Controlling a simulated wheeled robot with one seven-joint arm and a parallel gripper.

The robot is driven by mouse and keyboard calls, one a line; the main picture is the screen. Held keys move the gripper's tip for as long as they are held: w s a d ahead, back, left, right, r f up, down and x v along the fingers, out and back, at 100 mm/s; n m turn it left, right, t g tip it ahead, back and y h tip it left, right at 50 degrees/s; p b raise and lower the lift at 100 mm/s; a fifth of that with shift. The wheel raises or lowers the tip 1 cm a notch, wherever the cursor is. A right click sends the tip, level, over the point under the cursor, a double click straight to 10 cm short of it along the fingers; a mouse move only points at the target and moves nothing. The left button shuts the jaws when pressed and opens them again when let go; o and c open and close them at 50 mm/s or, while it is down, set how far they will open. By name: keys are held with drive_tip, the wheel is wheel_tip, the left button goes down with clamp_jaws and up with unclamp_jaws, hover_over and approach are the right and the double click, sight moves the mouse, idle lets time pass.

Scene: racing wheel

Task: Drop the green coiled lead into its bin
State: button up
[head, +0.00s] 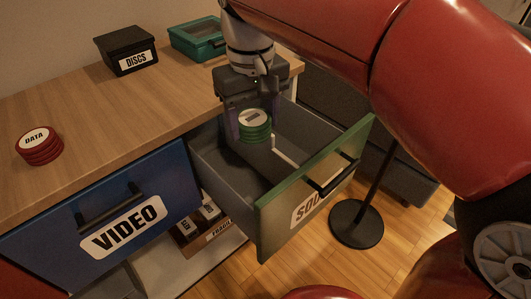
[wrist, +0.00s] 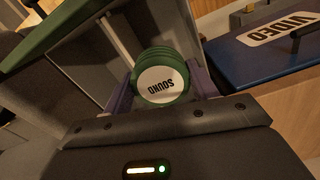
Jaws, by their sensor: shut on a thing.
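The green coiled lead (head: 255,130) has a white round label, which reads SOUND in the wrist view (wrist: 162,82). My gripper (head: 252,124) is shut on it, with one finger on each side. It holds the lead over or within the open drawer (head: 222,178); its height above the drawer floor is hard to tell. The drawer has grey walls and a green front (head: 275,223) lettered "SOU", the rest hidden by its handle. The drawer's green front also shows in the wrist view (wrist: 52,30).
A blue VIDEO drawer front (head: 165,200) is left of the open drawer. A red DATA coil (head: 40,150), a black DISCS box (head: 127,45) and a teal box (head: 190,42) stand on the wooden top. A black round stand base (head: 357,222) is on the floor at right.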

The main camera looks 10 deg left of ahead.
drive_tip(key=f, duration=0.7)
drive_tip(key=f+b, duration=0.1)
drive_tip(key=f, duration=0.7)
drive_tip(key=f+b, duration=0.1)
drive_tip(key=f, duration=0.7)
drive_tip(key=shift+w+f, duration=0.2)
drive_tip(key=shift+w, duration=0.15)
drive_tip(key=shift+f, duration=0.1)
drive_tip(key=o, duration=1)
wheel_tip(320, 180, up, 12)
drive_tip(key=shift+r+p, duration=0.15)
drive_tip(key=shift+p, duration=0.45)
